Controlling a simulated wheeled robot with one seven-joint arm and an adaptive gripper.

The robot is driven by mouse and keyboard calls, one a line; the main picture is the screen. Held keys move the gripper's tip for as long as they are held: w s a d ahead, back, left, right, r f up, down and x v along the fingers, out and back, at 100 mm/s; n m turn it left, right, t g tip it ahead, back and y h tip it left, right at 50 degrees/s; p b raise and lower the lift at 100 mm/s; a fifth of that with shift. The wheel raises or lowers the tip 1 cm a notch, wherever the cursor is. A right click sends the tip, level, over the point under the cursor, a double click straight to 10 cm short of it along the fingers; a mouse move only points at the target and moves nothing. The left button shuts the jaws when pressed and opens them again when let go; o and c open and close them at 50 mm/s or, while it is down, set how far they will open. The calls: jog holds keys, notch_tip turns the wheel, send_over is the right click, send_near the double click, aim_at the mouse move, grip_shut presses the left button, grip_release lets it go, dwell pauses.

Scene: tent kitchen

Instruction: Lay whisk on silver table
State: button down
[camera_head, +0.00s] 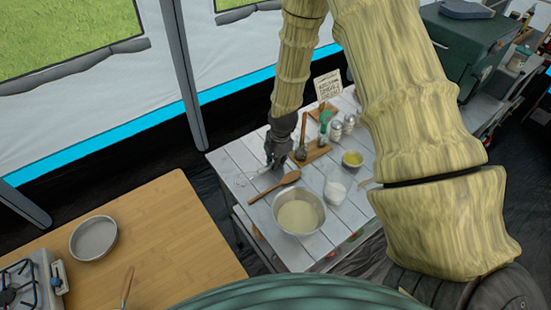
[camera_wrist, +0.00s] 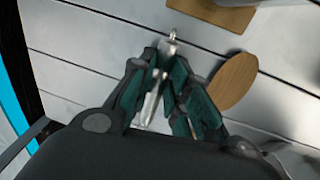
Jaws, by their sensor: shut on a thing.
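My gripper (camera_head: 276,164) is over the left edge area of the silver-grey plank table (camera_head: 228,160). In the wrist view, my gripper (camera_wrist: 168,105) is shut on the whisk's thin metal handle (camera_wrist: 152,103), whose ring end sticks out past the fingertips. The table's planks also show in the wrist view (camera_wrist: 85,45). I cannot tell whether the whisk touches the table.
A wooden spoon (camera_head: 272,188) lies close to my gripper, beside a large metal bowl (camera_head: 299,213). A wooden board (camera_head: 312,155) with bottles, a yellow bowl (camera_head: 352,159) and a white cup (camera_head: 335,191) stand to the right. A wooden counter (camera_head: 170,240) holds a round pan (camera_head: 93,237).

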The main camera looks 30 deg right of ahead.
jog(key=c, duration=1.4)
grip_release()
jog(key=shift+o, duration=0.2)
jog(key=shift+f+b, duration=0.3)
jog(key=shift+b, duration=0.1)
jog(key=r, duration=0.1)
jog(key=r+b, duration=0.1)
jog(key=r, duration=0.1)
jog(key=s+r+b, duration=0.1)
jog(key=shift+a+r, duration=0.15)
jog(key=shift+r, duration=0.25)
notch_tip(320, 180, up, 6)
jog(key=b, duration=0.1)
jog(key=shift+s, duration=0.45)
